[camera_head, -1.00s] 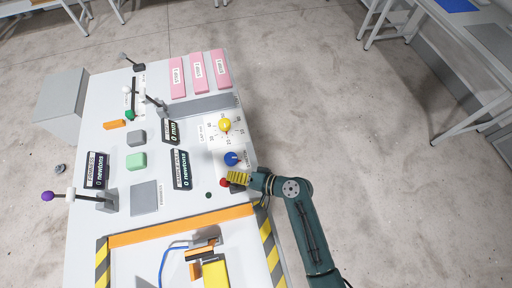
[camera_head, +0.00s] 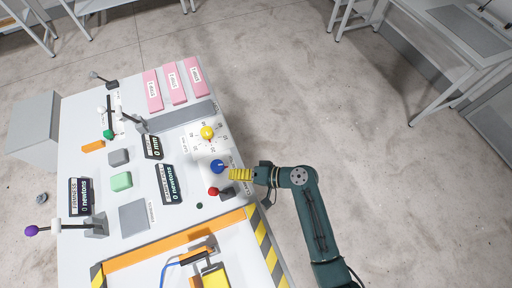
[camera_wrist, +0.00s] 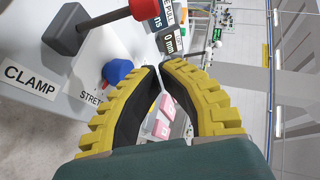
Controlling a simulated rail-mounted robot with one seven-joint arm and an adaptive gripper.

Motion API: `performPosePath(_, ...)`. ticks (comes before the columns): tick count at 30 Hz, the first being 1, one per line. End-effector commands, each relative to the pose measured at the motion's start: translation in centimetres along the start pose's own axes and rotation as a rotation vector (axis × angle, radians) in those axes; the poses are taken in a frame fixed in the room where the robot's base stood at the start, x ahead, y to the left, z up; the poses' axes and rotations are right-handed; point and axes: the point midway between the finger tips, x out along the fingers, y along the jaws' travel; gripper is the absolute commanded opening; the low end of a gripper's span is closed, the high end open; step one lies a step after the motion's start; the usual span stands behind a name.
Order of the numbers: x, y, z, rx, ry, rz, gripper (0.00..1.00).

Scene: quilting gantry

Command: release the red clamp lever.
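The red clamp lever's round knob (camera_head: 213,191) is near the right edge of the white panel, left of and below my gripper. In the wrist view its red knob (camera_wrist: 143,9) is at the top, on a dark arm leading to a grey block beside the "CLAMP" label (camera_wrist: 30,82). My gripper (camera_head: 231,174) has yellow ribbed fingers and is at the panel's right edge, apart from the red knob. In the wrist view its fingertips (camera_wrist: 161,66) come together, with nothing seen between them.
A blue knob (camera_head: 217,166) labelled with "STRETCH" lettering is close to my fingertips and shows beside the left finger (camera_wrist: 117,72). A yellow knob (camera_head: 207,132) on a dial is beyond it. Bare floor (camera_head: 340,130) lies right of the panel.

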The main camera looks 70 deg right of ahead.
Motion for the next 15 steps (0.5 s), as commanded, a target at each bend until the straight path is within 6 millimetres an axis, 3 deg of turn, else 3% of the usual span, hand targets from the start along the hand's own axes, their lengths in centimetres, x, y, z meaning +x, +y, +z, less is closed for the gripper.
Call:
performPosePath(6, -5.3, 0.2, 0.1, 0.004, 0.003, 0.003, 0.0)
performPosePath(10, -7.1, 0.1, 0.1, 0.004, 0.001, 0.001, 0.0)
performPosePath(15, -7.8, 0.0, 0.2, 0.003, -0.002, 0.002, 0.0)
